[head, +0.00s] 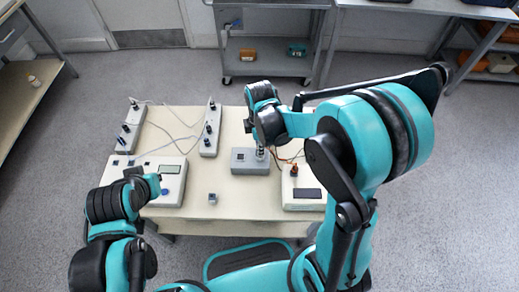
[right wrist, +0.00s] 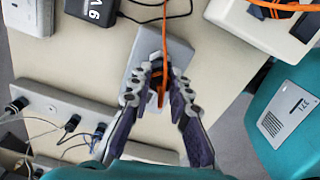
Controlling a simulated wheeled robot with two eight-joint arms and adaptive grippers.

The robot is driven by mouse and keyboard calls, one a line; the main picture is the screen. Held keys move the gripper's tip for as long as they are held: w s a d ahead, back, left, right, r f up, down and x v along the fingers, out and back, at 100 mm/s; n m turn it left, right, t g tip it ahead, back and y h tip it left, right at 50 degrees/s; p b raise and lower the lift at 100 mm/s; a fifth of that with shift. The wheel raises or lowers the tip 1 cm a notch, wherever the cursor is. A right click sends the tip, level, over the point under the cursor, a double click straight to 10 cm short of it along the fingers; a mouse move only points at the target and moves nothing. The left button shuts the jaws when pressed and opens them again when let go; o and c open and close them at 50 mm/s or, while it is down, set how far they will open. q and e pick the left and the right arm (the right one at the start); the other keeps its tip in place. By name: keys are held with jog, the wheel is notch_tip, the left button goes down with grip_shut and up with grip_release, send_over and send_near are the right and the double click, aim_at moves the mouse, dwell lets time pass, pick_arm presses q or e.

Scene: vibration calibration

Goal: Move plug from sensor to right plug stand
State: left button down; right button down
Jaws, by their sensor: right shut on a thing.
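My right gripper (head: 262,150) is over a grey block (head: 243,163) near the middle of the table. In the right wrist view my right gripper (right wrist: 160,78) is shut on a plug with an orange cable (right wrist: 165,42). The fingers hide most of the plug, and I cannot tell whether it still touches the grey block (right wrist: 177,52). Two long grey stands with black plugs lie at the back left; the right plug stand (head: 208,146) is left of the gripper. It also shows in the right wrist view (right wrist: 45,100). My left gripper (head: 132,172) is near the table's left edge, its fingers unclear.
The left stand (head: 128,137) has plugs and cables. A white meter (head: 170,187) and a small cube (head: 212,198) sit at the front. A white device (head: 300,200) with an orange connector is on the right. Loose cables cross the back of the table (head: 230,112).

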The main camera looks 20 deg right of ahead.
jog(key=shift+r+p, duration=0.45)
jog(key=shift+r, duration=0.35)
dwell(0.8)
jog(key=shift+r+p, duration=1.35)
jog(key=shift+r, duration=0.4)
jog(key=shift+w+a+f, duration=0.2)
jog(key=shift+w+a, duration=0.1)
jog(key=shift+w, duration=0.2)
jog(key=w+a+f+b, duration=0.1)
jog(key=w+a+f, duration=0.1)
jog(key=w+a, duration=0.2)
jog(key=w+a+f+b, duration=0.1)
jog(key=w+a, duration=0.4)
jog(key=w, duration=0.5)
jog(key=w+a+f+b, duration=0.1)
jog(key=w+a+f, duration=0.1)
jog(key=w+a, duration=0.2)
jog(key=shift+w+a+f+b, duration=0.15)
jog(key=shift+w+b, duration=0.05)
jog(key=shift+w, duration=0.7)
jog(key=shift+w+a+f+b, duration=0.1)
jog(key=shift+w+f+b, duration=0.05)
jog(key=shift+w, duration=0.75)
notch_tip(320, 180, down, 2)
jog(key=shift+w+a+b, duration=0.1)
jog(key=shift+w+b, duration=0.05)
jog(key=shift+b, duration=0.45)
jog(key=shift+f+b, duration=0.4)
jog(key=shift+f, duration=0.3)
